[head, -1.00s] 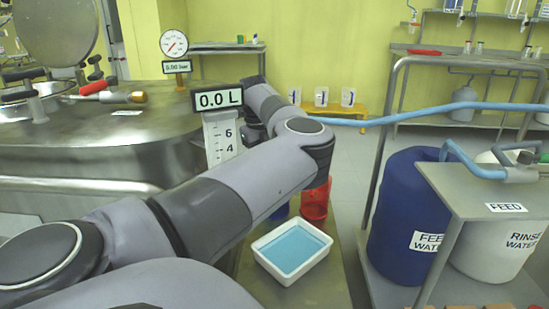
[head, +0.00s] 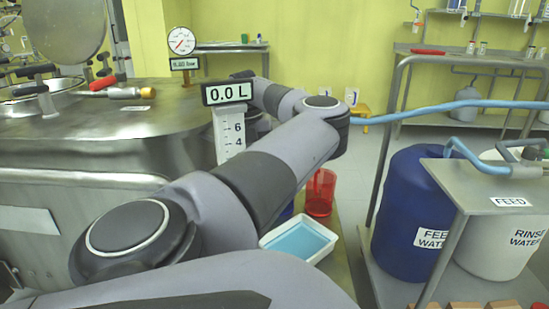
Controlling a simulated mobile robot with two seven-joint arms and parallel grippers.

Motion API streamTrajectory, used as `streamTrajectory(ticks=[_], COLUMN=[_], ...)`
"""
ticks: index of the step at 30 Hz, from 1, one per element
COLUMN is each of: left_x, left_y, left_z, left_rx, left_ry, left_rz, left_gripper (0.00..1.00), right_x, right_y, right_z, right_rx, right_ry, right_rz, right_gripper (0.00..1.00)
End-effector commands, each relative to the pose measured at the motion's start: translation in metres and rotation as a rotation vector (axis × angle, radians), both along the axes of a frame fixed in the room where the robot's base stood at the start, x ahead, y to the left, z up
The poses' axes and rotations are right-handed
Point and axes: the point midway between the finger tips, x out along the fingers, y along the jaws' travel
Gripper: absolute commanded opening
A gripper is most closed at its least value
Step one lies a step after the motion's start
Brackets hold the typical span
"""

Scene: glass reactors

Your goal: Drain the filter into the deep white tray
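The deep white tray (head: 325,252) stands on a low metal surface right of the big steel vessel (head: 110,125). It holds light blue liquid (head: 298,242), and my arm covers its near left part. A level scale (head: 229,135) with a display (head: 228,93) reading 0.0 L stands at the vessel's right side. My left arm reaches across from the lower left, and its forearm bends back behind the display. My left gripper is hidden there. My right gripper is out of view. No filter outlet or valve is clearly visible.
A red jug (head: 320,193) stands behind the tray, with a blue object partly hidden beside it. A pressure gauge (head: 182,41) is behind the vessel. A blue hose (head: 450,110) crosses to the right, above the blue feed drum (head: 412,215) and white rinse drum (head: 500,245).

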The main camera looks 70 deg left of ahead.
Motion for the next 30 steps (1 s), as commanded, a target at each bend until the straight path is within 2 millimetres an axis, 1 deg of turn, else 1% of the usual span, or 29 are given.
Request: streamTrajectory(ticks=[5,16,17,18,19,26,28,30], left_x=[-0.0069,-0.0078,-0.0078,-0.0078,-0.0078,-0.0078,-0.0079,-0.0085], left_y=[0.0035,0.0040,0.0040,0.0040,0.0039,0.0037,0.0038,0.0043], left_z=[0.0005,0.0008,0.0008,0.0008,0.0008,0.0005,0.0026,0.0090], left_rx=[0.002,0.003,0.004,0.003,0.003,0.002,0.002,0.002], left_ry=[-0.001,0.001,0.001,0.001,0.001,0.000,-0.001,-0.002], left_rz=[-0.008,-0.012,-0.013,-0.012,-0.011,-0.008,-0.007,-0.007], left_gripper=[0.00,0.00,0.36,0.49,0.51,0.51,0.51,0.51], right_x=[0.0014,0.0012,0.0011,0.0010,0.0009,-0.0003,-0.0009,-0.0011], right_y=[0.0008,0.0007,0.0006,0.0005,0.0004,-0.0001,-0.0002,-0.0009], right_z=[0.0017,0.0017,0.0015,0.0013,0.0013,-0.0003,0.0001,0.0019], right_rx=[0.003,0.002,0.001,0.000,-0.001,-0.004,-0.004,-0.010], right_ry=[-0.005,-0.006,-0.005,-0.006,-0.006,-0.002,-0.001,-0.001], right_rz=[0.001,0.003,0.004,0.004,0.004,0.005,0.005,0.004], right_gripper=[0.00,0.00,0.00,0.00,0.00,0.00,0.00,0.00])
